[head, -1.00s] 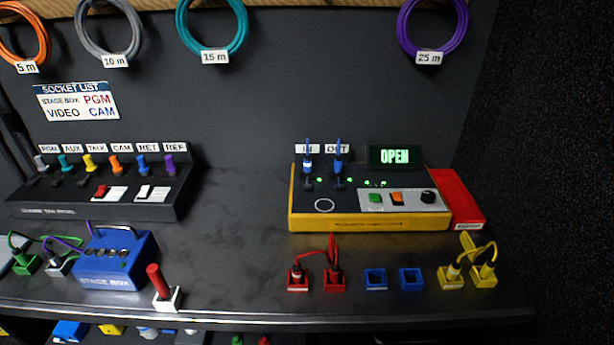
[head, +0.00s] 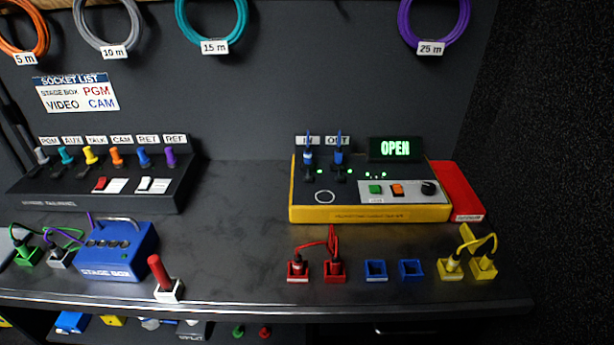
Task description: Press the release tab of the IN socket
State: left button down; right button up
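The yellow-edged tester box (head: 370,214) stands at the right of the bench. Its IN socket label (head: 308,140) is at the upper left of the box, with a blue plug (head: 308,155) standing upright in that socket. A second blue plug (head: 338,156) stands at the OUT label (head: 337,140). Dark pieces show just below both plugs; the release tab of the IN socket (head: 307,175) seems to be one of these, too small to make out clearly. The lit display (head: 396,148) reads OPEN. Neither of my grippers is in the head view.
A panel with several coloured plugs (head: 100,185) and a blue stage box (head: 117,252) stand at left. A red-handled tool (head: 158,273) stands near the front edge. Red sockets (head: 298,271), empty blue sockets (head: 376,271) and yellow sockets (head: 450,268) line the front. The bench middle is clear.

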jog(key=shift+c, duration=0.3)
grip_shut()
dwell(1.3)
